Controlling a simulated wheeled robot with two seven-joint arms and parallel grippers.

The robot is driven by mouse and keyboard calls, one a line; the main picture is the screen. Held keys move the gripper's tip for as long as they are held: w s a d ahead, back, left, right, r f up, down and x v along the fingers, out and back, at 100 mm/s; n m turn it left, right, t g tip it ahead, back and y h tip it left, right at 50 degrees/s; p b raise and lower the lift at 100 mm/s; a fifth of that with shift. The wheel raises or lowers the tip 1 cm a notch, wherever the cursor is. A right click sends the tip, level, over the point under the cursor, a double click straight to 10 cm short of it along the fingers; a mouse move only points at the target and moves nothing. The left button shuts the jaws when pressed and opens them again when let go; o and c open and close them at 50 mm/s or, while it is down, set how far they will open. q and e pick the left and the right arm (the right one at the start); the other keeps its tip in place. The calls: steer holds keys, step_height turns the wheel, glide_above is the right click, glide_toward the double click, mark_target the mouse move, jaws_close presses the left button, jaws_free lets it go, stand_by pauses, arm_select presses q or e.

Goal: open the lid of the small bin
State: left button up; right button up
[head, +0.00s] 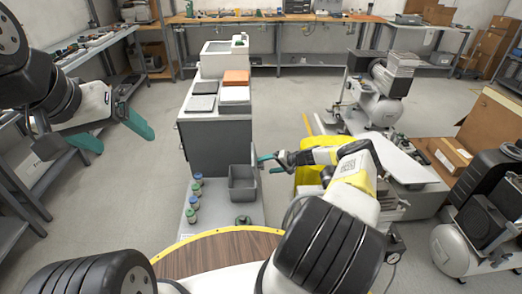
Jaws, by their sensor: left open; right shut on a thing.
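The small bin (242,190) is a grey open-topped box on the light grey platform, beside the larger grey cabinet. A thin grey panel (254,154), which looks like its lid, stands upright at the bin's right rear edge. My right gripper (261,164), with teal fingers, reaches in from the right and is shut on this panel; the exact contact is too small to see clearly. My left gripper (118,138) is at the upper left, empty, its teal fingers wide apart, far from the bin.
Several small jars with blue and green tops (194,202) stand left of the bin. The grey cabinet (217,145) holds trays and boxes. Compressors (378,100) stand at right. Floor is clear at left.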

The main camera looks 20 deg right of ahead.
steer(key=shift+s+d+f, duration=0.1)
steer(key=shift+s+f, duration=0.35)
steer(key=shift+f, duration=0.15)
steer(key=r+v, duration=0.1)
steer(key=v, duration=0.7)
steer(key=shift+w, duration=0.4)
